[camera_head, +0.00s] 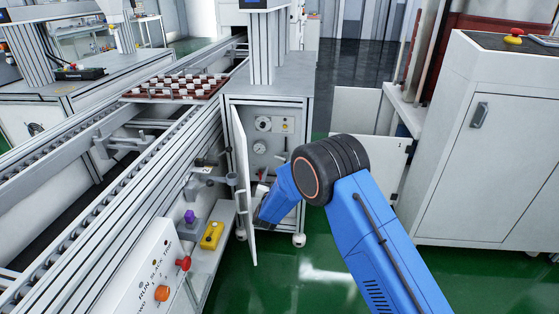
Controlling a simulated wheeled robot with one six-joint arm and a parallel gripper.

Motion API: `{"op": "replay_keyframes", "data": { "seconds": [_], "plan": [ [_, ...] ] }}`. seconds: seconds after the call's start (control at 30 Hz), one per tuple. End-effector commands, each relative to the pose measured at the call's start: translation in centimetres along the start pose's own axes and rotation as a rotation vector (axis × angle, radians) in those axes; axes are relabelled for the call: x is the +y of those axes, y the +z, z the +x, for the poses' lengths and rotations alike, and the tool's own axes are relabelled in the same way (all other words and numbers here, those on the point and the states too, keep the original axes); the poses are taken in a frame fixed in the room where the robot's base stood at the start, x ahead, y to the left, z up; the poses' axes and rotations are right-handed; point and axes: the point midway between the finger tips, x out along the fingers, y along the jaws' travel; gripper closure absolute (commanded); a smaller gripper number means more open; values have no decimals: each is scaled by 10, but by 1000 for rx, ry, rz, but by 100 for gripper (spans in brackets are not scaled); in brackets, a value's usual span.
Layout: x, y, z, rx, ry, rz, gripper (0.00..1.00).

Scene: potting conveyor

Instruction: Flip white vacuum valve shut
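The cabinet (300,84) under the conveyor end stands open, with its narrow white door (243,190) swung toward me. Inside is a pale panel with a round white-rimmed dial (263,123) at the top and a round gauge (260,147) below it. A small white and red part (262,175) shows low in the cabinet beside my forearm; I cannot tell whether it is the white vacuum valve or how its handle stands. My blue arm reaches into the lower part of the opening. I cannot make out my gripper, and the arm covers the lower right of the panel.
A second white door (358,118) stands open to the right. A conveyor (60,225) runs along the left, with a brown tray (150,95) of white pots. A yellow box (211,235) and a purple part (189,216) sit on a shelf (205,268) close to the narrow door.

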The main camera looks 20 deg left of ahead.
Motion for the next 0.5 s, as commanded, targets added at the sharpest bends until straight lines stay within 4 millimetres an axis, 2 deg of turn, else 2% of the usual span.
{"op": "replay_keyframes", "data": {
  "seconds": [0.17,0.5],
  "plan": [
    [1,1,14,3,2,0,37],
    [1,0,71,3,2,1,37]
  ]
}}
